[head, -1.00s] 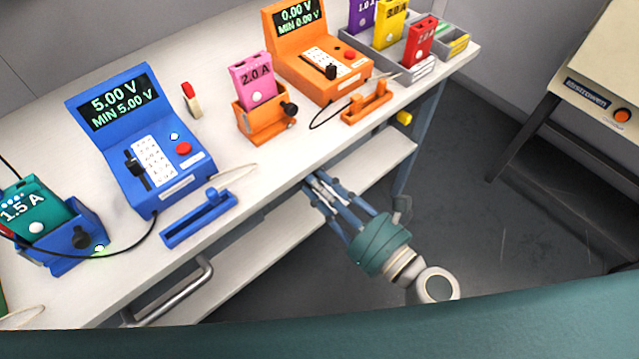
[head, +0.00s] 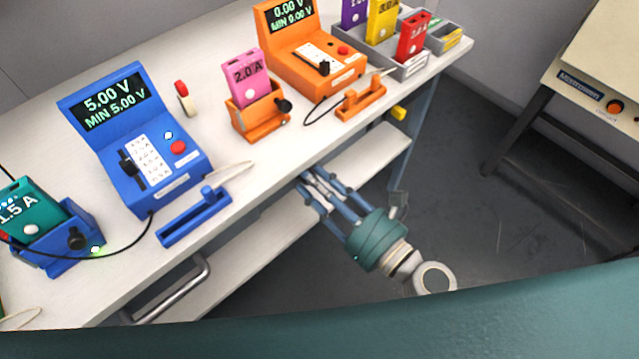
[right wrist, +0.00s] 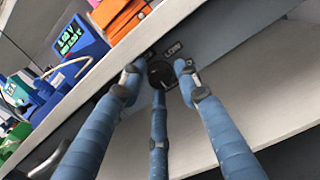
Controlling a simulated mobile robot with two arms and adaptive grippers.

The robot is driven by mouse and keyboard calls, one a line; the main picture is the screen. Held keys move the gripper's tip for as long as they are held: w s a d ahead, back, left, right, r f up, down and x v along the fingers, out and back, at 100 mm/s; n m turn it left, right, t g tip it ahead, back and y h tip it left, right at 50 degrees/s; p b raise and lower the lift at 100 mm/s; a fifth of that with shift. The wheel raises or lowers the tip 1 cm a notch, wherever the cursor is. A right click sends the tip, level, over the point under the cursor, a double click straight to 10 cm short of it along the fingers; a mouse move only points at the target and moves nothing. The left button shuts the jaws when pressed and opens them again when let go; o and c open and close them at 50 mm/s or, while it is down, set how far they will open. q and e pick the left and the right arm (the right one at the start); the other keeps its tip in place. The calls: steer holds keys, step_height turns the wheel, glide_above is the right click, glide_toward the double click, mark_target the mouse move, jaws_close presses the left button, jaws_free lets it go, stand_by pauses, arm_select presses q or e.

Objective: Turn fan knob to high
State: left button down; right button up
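The fan knob (right wrist: 160,73) is a dark round knob on the grey front panel below the bench top, seen in the right wrist view. A label reading LOW (right wrist: 172,50) sits just above it. My right gripper (right wrist: 158,78) has its three blue fingers spread around the knob, with narrow gaps visible beside it; contact is unclear. In the head view my right gripper (head: 322,188) reaches under the bench's front edge, and the knob is hidden there. The knob's exact pointing direction is too small to tell. My left gripper is in neither current view.
The bench top (head: 215,110) holds a blue meter (head: 150,160), an orange meter (head: 315,60), a pink cell in an orange holder (head: 260,122) and a teal cell in a blue holder (head: 65,245). A metal handle (head: 175,292) projects from the bench front. Open floor lies right.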

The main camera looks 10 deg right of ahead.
steer(key=v, duration=1.2)
stand_by(0.3)
